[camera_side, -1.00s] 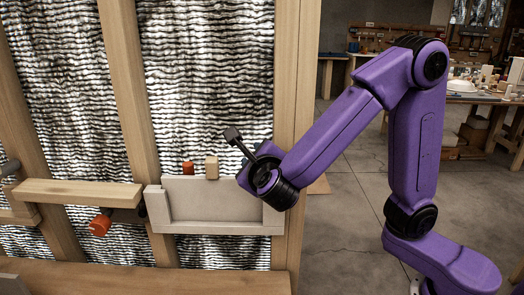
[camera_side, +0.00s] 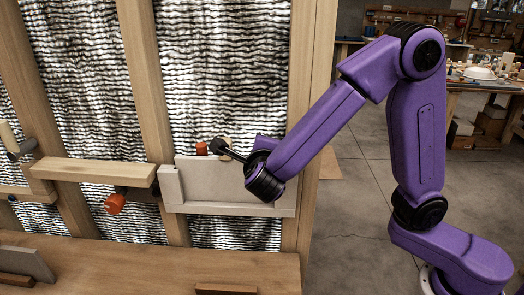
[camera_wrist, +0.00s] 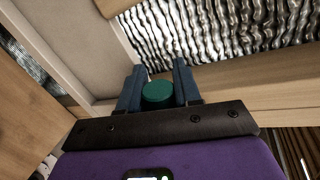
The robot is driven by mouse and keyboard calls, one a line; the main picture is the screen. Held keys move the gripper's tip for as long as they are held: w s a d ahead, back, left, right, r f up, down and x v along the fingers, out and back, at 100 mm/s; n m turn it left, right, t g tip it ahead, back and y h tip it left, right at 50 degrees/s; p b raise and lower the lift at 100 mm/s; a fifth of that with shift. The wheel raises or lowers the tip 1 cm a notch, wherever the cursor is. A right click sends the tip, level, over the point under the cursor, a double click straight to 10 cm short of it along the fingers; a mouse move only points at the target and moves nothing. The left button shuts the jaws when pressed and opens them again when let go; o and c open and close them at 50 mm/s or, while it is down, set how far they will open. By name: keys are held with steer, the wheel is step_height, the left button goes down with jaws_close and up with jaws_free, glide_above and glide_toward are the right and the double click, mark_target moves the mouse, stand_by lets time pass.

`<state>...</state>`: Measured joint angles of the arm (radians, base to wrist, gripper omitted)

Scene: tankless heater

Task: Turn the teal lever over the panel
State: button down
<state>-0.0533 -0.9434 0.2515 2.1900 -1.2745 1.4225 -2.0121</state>
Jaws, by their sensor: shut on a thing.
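The grey panel (camera_side: 212,180) is on the wooden wall frame in the side view, with a raised rim at its left and bottom. In the wrist view it is the grey surface (camera_wrist: 75,40) at upper left. The teal lever (camera_wrist: 158,91) shows there as a round teal end between the blue fingers of my gripper (camera_wrist: 158,85). My gripper is shut on it, one finger on each side. In the side view my wrist is in front of the panel's right part. The fingers and the lever are hidden there.
An orange block (camera_side: 201,149) stands at the panel's top edge, with a tan block (camera_side: 225,141) beside it, partly behind a dark rod on my wrist. A wooden shelf (camera_side: 95,172) with an orange knob (camera_side: 115,204) below it is to the left. A wooden bench (camera_side: 150,265) runs below.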

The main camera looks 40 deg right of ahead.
steer(key=c, duration=0.9)
jaws_free()
steer(key=shift+a, duration=0.1)
steer(key=v, duration=1.7)
steer(key=shift+s+r, duration=0.1)
steer(key=shift+s, duration=0.15)
